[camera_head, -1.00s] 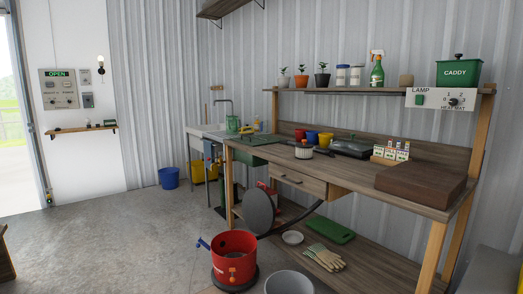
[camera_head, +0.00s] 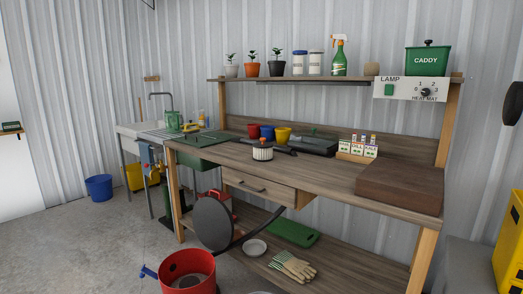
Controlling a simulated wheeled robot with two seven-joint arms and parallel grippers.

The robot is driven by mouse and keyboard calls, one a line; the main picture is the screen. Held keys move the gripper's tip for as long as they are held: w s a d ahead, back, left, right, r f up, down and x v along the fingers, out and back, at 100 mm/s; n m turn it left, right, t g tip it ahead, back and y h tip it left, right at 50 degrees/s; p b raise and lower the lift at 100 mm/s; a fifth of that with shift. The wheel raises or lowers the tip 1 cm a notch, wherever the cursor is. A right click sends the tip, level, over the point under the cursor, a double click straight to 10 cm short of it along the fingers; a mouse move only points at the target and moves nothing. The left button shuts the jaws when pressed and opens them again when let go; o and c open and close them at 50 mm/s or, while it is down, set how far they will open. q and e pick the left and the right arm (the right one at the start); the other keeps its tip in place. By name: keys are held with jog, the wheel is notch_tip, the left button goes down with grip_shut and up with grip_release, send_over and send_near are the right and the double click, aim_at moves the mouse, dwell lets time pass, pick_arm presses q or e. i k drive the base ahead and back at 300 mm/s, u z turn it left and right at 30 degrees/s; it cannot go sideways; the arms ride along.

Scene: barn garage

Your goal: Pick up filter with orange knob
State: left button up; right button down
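Neither of my grippers is in view.
A black tray (camera_head: 310,144) and seed packets (camera_head: 358,148) stand behind and right of the cylinder. A brown block (camera_head: 400,187) lies at the bench's right end. A red bucket (camera_head: 188,275) and a round grey disc (camera_head: 213,224) stand in front.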

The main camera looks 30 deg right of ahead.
aim_at(263, 151)
jog(key=z, duration=0.4)
jog(key=i, duration=0.75)
jog(key=z, duration=0.6)
